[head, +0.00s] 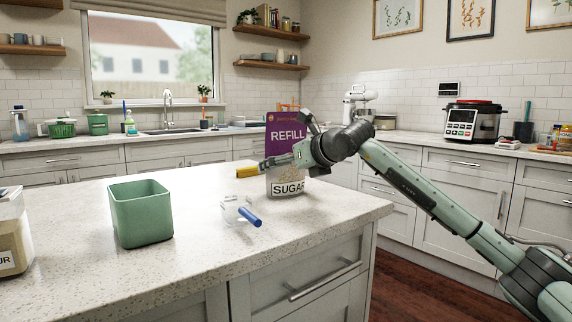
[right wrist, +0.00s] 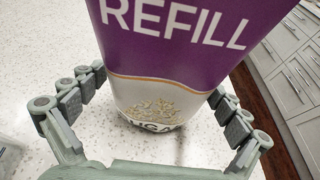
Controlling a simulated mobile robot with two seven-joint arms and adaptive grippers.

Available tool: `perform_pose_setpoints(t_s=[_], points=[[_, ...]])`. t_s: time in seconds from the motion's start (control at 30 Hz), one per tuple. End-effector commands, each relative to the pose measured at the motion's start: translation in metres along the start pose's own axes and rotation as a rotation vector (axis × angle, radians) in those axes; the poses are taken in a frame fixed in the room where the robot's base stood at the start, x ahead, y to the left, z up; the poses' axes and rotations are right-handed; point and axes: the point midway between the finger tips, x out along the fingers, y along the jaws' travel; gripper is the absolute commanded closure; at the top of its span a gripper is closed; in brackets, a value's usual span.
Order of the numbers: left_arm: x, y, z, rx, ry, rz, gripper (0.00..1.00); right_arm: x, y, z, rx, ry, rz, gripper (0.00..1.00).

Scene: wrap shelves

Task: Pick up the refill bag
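The refill bag (head: 286,132) stands upright on the island counter. It is purple above with white "REFILL" lettering, and pale below with a "SUGAR" label. My right gripper (head: 284,160) is at the bag, its arm coming in from the right. In the right wrist view the bag (right wrist: 170,60) fills the space between the spread fingers, one on each side. The fingertips are close to the bag's edges; I cannot tell whether they touch it. Part of the bag is hidden behind the gripper in the head view. My left gripper is not in view.
A green open square container (head: 141,215) stands on the island (head: 90,285). A clear scoop-like item with a blue handle (head: 249,217) lies near the front edge. A yellow item (head: 247,172) is left of the bag. A jar (head: 13,240) stands at the far left.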

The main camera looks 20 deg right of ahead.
Motion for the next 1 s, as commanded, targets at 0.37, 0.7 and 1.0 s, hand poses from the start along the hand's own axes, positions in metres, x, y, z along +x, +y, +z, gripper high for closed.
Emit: perform_pose_setpoints(t_s=[0.37, 0.7, 1.0], points=[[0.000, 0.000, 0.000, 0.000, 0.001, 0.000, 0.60, -0.001, 0.000, 0.002, 0.000, -0.004, 0.001, 0.48], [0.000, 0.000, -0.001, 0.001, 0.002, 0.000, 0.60, -0.003, 0.000, 0.007, 0.001, -0.005, 0.001, 0.48], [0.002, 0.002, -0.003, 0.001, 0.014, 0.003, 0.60, -0.020, 0.014, 0.045, -0.004, -0.007, 0.006, 0.48]])
